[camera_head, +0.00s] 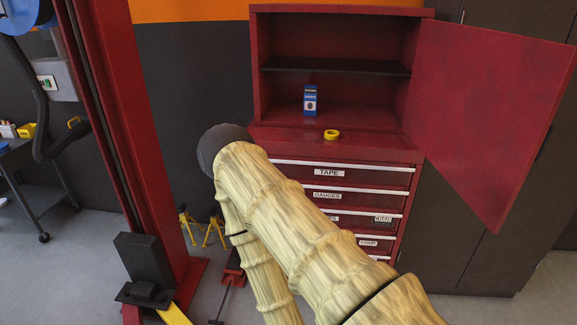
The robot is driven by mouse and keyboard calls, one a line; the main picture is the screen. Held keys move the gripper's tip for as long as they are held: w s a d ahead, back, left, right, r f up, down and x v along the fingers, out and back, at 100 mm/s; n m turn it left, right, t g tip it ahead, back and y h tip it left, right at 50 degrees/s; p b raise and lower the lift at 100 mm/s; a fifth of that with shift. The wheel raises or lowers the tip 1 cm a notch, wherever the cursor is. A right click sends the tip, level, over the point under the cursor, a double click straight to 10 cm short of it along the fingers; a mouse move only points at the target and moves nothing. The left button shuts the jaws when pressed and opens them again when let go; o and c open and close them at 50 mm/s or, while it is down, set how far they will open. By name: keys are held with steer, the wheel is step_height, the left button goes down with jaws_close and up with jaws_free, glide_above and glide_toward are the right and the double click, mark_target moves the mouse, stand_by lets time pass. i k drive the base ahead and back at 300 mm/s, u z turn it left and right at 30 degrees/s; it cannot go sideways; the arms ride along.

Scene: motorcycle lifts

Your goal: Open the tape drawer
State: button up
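The tape drawer (375,178) is the top drawer of the red tool cabinet (263,138). It has a dark front, a white "TAPE" label (328,172) and a pale handle strip (350,165) along its top edge. It looks shut, flush with the drawers below. My arm crosses the lower middle of the view and hides the left part of the lower drawers. My gripper is not visible in this view.
Below are the gauges drawer (365,200) and several others, all looking shut. A yellow tape roll (331,134) and a blue box (310,103) are in the cabinet's upper part. Its red door (490,110) hangs open right. A red lift post (115,90) stands left.

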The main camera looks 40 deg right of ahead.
mark_target(345, 171)
steer(key=u, duration=0.05)
steer(key=i, duration=0.95)
steer(key=z, duration=1.9)
